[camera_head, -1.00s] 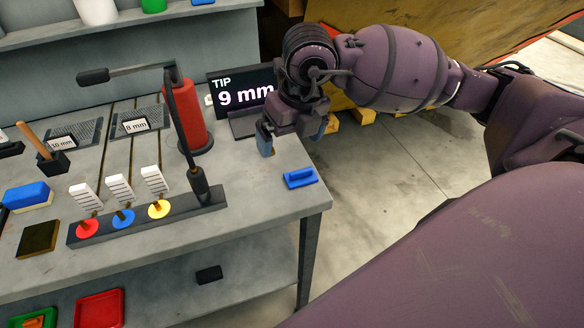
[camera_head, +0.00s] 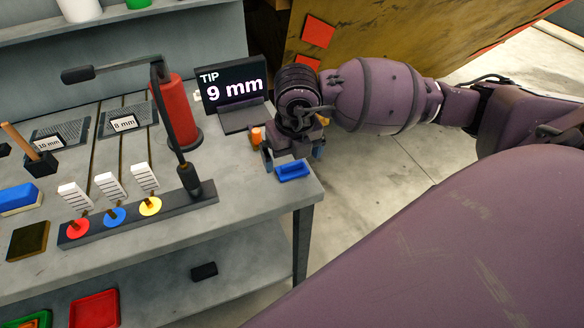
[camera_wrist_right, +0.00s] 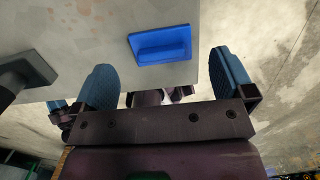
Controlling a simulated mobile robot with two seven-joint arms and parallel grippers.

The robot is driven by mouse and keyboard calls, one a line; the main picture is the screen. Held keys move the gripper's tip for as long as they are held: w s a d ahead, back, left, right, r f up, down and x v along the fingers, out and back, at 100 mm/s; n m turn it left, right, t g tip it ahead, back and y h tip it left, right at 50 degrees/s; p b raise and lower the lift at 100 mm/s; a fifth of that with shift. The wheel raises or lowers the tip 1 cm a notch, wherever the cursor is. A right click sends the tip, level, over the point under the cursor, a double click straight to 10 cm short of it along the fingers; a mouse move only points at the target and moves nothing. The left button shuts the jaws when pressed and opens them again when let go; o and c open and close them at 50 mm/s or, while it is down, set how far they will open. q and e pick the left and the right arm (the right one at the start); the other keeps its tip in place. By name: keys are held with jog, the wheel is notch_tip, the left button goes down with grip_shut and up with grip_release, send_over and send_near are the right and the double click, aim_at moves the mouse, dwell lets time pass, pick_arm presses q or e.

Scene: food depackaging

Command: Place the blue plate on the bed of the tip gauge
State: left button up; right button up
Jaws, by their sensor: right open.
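The blue plate (camera_head: 293,171), a small flat piece with a raised block, lies on the workbench near its right front corner. It also shows in the right wrist view (camera_wrist_right: 160,46), ahead of the fingers. The tip gauge (camera_head: 231,84) reads "TIP 9 mm". Its dark bed (camera_head: 238,118) sits in front of the display with nothing seen on it. My right gripper (camera_head: 293,156) is open and empty, close behind the plate in the head view. In the right wrist view its blue fingertips (camera_wrist_right: 165,72) stand apart, and the plate is not between them. My left gripper is not in view.
An orange cylinder (camera_head: 256,137) stands beside my right gripper. A red cylinder (camera_head: 176,110) and a black lamp-like arm (camera_head: 160,100) stand to the left. Open floor lies right of the bench edge.

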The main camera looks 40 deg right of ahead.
aim_at(292, 164)
jog(key=shift+w+d+f, duration=0.1)
jog(key=shift+w+f, duration=0.05)
jog(key=shift+f, duration=1.4)
jog(key=c, duration=1.1)
notch_tip(292, 164, up, 20)
jog(key=shift+p, duration=0.4)
